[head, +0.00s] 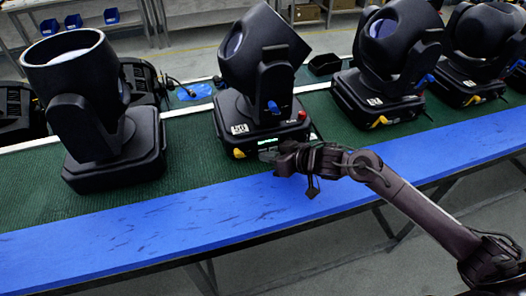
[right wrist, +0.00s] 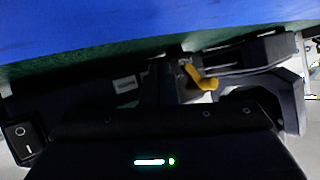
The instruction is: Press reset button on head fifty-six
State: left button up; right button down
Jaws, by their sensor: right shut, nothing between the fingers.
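A black moving head (head: 262,70) stands on the bench, second from the left. Its white label (head: 239,129) carries a number too small to read surely. A red button-like part (head: 302,115) sits at the right of its base, and a lit display (head: 268,142) glows on the base front. My right gripper (head: 268,156) is shut and empty, just in front of the base below the display; I cannot tell whether it touches. In the right wrist view a lit display (right wrist: 151,161) shows on a dark panel. My left gripper is not in view.
Other moving heads stand at the left (head: 85,110) and right (head: 390,60) on the green mat (head: 200,160). The blue bench edge (head: 130,235) is clear. A yellow part (right wrist: 201,78) and a rocker switch (right wrist: 22,140) show in the right wrist view.

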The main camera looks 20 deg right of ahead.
dwell(0.5)
jog(key=shift+s+p, duration=0.4)
jog(key=shift+p, duration=0.1)
jog(key=shift+s, duration=0.35)
jog(key=shift+s+p, duration=0.45)
jog(key=shift+p, duration=0.1)
jog(key=shift+s+d+p, duration=0.15)
jog(key=shift+s+p, duration=0.85)
jog(key=shift+s, duration=1.05)
